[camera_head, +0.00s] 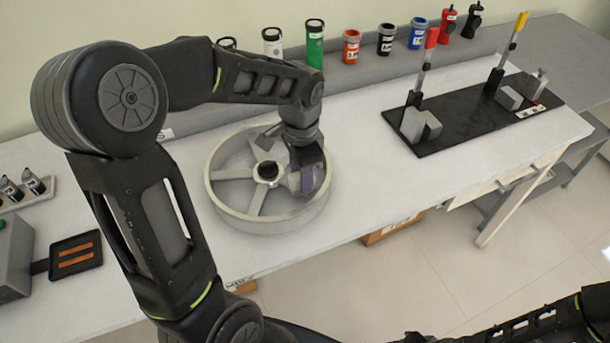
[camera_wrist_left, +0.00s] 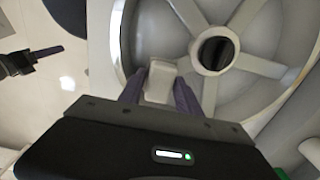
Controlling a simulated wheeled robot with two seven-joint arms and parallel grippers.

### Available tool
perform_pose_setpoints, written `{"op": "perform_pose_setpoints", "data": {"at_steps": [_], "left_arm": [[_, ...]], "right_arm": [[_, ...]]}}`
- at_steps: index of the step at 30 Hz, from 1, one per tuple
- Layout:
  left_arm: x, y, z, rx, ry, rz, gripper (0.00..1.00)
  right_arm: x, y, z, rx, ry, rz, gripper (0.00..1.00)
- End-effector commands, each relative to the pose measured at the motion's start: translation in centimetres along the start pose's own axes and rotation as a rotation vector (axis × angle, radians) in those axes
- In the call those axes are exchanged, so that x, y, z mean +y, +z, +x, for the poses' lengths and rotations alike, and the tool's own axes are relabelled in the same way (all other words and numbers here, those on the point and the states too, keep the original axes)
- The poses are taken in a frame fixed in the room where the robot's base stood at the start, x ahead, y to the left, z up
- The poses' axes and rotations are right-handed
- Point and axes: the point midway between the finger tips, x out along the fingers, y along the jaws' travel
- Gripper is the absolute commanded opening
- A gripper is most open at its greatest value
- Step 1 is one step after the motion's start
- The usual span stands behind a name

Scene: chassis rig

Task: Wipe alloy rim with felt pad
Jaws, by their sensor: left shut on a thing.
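The alloy rim (camera_head: 226,174) lies flat on the white workbench, spokes and dark hub facing up. It also fills much of the left wrist view (camera_wrist_left: 245,15). My left gripper (camera_head: 306,183) reaches down over the right side of the rim. Its purple fingers are shut on a pale block, the felt pad (camera_wrist_left: 160,82), held over the rim between hub and outer edge. Contact between pad and rim cannot be told. My right gripper (camera_wrist_left: 50,52) shows at the left of the left wrist view, away from the rim, its opening unclear.
Several coloured cylinders, including a green one (camera_head: 315,45), stand along the back ledge. A black board (camera_head: 460,128) with upright clamps lies to the right. A black tray (camera_head: 75,244) lies at left. White bench between rim and board is clear.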

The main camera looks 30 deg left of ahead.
Motion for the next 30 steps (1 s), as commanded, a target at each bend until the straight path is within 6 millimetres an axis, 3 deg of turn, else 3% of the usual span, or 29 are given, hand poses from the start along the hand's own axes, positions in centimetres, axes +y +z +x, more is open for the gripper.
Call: {"op": "perform_pose_setpoints", "data": {"at_steps": [9, 20, 30], "left_arm": [[-2.2, 1.6, -0.1, 0.0, -0.001, -0.001, 0.08], [-2.4, 1.7, -0.1, 0.0, -0.001, 0.0, 0.08], [-2.4, 1.6, -3.1, 0.002, -0.002, 0.0, 0.08]], "right_arm": [[-0.2, 0.0, -0.4, 0.0, 0.0, 0.0, 0.36], [-0.2, 0.0, -0.4, 0.0, 0.0, 0.0, 0.36], [-1.0, 0.0, -2.7, 0.0, 0.0, 0.0, 0.36]]}}
